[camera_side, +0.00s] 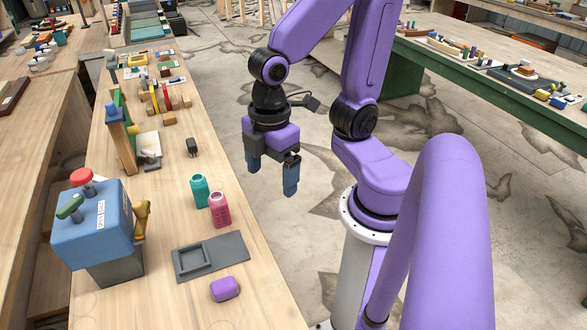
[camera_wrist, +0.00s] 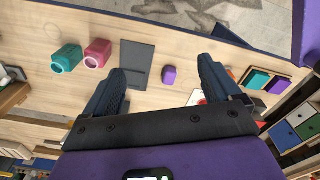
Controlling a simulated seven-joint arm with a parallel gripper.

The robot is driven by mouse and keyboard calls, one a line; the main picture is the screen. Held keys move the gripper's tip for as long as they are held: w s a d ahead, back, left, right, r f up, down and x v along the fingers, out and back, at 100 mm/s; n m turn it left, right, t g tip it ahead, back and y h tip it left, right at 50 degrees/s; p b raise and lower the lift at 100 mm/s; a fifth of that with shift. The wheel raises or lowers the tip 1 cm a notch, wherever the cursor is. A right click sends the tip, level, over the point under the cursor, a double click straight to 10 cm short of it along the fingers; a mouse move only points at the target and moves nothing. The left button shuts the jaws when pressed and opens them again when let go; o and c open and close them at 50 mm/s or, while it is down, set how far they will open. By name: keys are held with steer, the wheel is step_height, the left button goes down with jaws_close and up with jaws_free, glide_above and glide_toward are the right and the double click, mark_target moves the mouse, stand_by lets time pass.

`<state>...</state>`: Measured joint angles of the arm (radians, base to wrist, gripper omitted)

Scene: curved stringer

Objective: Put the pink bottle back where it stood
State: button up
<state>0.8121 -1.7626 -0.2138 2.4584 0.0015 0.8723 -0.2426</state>
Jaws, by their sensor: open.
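The pink bottle (camera_side: 219,212) stands upright on the wooden bench, close beside a teal bottle (camera_side: 201,192); whether they touch is unclear. In the wrist view, the pink bottle (camera_wrist: 97,54) is left of my fingers, with the teal bottle (camera_wrist: 66,58) further left. A dark grey plate (camera_side: 230,250) with a raised square frame at its left end lies nearer the camera. My gripper (camera_side: 271,174) is open and empty, raised to the right of the bottles, off the bench's right edge. Its two blue fingers (camera_wrist: 162,70) are spread in the wrist view.
A purple block (camera_side: 225,289) lies in front of the grey plate. A blue box with red and green knobs (camera_side: 92,222) stands to the left. A small black item (camera_side: 192,147) and wooden toys are further back. Bench around the bottles is mostly clear.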

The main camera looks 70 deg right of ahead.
steer(key=shift+m, duration=0.5)
steer(key=shift+s+d+r, duration=0.1)
steer(key=shift+s+d, duration=0.05)
steer(key=shift+s, duration=0.55)
steer(key=shift+s+d+r, duration=0.15)
steer(key=shift+s, duration=0.6)
steer(key=shift+s+d+r, duration=0.1)
steer(key=shift+s+d, duration=0.05)
steer(key=shift+s, duration=0.55)
